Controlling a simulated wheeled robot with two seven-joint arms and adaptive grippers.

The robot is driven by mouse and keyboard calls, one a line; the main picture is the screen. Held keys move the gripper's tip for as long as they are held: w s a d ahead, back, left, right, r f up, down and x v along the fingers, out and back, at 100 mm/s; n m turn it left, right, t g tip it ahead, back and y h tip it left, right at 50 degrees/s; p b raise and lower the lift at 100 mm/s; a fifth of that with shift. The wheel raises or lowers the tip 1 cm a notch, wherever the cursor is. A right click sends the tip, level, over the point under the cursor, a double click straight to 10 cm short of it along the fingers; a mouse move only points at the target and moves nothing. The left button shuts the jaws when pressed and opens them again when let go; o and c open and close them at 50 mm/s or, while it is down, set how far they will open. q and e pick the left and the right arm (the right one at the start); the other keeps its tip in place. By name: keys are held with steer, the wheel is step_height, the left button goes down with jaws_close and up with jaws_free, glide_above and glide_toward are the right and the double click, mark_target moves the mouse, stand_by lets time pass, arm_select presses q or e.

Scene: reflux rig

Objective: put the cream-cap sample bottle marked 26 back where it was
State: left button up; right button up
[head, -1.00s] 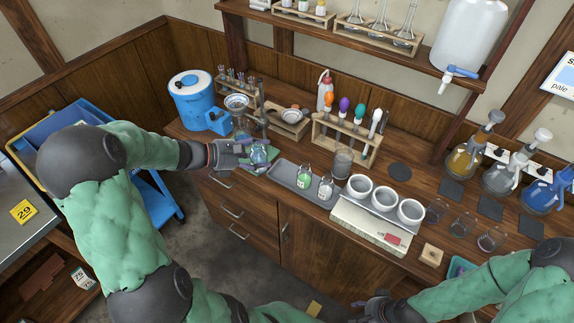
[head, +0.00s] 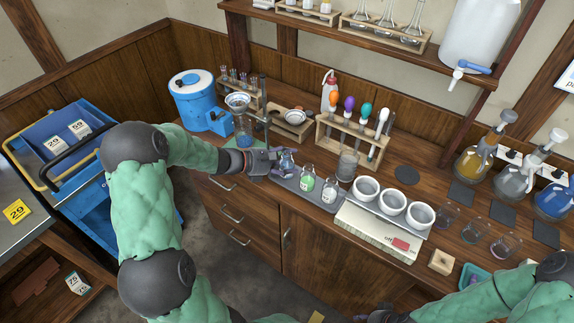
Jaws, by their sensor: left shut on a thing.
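My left gripper (head: 280,164) is shut on a small clear bottle with bluish contents (head: 288,159). It holds the bottle at the left end of the dark grey tray (head: 321,198); I cannot tell whether the bottle touches the tray. The bottle's cap colour and number are too small to read, and the fingers hide part of it. A green-filled bottle (head: 308,181) and a pale bottle (head: 329,190) stand on the tray to its right. My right gripper (head: 376,314) is at the bottom edge, mostly cut off.
A funnel stand with a blue-filled vessel (head: 244,133) is just left behind the gripper. A rack of droppers (head: 352,140) and a beaker (head: 348,163) stand behind the tray.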

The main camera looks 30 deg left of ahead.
arm_select(q)
steer(key=shift+f, duration=0.15)
steer(key=shift+f, duration=0.2)
steer(key=o, duration=1.3)
steer(key=shift+c, duration=0.2)
steer(key=shift+r, duration=0.15)
steer(key=shift+s+a+r, duration=0.15)
steer(key=shift+a+r, duration=0.05)
steer(key=p+v, duration=0.3)
steer(key=v, duration=0.8)
steer(key=shift+s, duration=0.25)
